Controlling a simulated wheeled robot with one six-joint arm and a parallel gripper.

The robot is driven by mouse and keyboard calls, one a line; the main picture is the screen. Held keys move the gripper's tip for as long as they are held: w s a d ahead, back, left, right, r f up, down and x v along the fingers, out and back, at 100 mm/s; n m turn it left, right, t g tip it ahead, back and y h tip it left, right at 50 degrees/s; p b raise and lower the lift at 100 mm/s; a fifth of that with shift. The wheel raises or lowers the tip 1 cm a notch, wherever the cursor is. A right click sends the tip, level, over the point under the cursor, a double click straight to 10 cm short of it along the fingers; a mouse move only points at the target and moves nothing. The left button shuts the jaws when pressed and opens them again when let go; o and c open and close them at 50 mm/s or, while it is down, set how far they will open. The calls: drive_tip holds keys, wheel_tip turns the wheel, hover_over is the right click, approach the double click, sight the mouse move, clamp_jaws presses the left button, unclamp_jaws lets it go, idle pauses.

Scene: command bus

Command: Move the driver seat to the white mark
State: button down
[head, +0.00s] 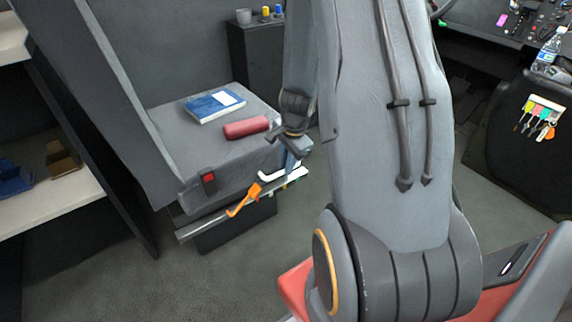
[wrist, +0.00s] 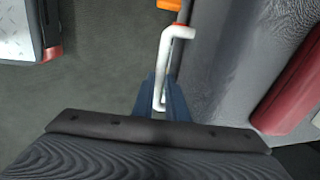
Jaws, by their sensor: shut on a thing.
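The driver seat (head: 178,150) is a grey cushion with a tall backrest on its left, standing on a metal rail (head: 200,228). A white lever (head: 272,178) sticks out low at the seat's front side, beside an orange lever (head: 242,198). My gripper (wrist: 160,100), with blue fingers, is shut on the white lever, which also shows in the wrist view (wrist: 165,62). In the head view my gripper (head: 291,163) is at the seat's right end. Small coloured spots show near the rail's right end, partly hidden; I cannot clearly make out the white mark.
A blue book (head: 214,105) and a red cylinder (head: 246,127) lie on the seat. A dark cabinet (head: 262,60) stands behind it. Shelves (head: 55,207) are at the left; a dashboard (head: 500,25) is at the right. Floor in front is clear.

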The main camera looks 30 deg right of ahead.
drive_tip(key=d+p, duration=0.1)
drive_tip(key=d, duration=0.4)
drive_tip(key=shift+w+d, duration=0.1)
drive_tip(key=shift+d, duration=0.3)
drive_tip(key=c, duration=1.8)
unclamp_jaws()
drive_tip(key=shift+o, duration=0.2)
wheel_tip(320, 180, up, 8)
drive_tip(key=s+p, duration=0.1)
drive_tip(key=p, duration=0.2)
drive_tip(key=shift+s+f+p, duration=0.15)
drive_tip(key=shift+s+p, duration=0.1)
drive_tip(key=shift+p, duration=0.15)
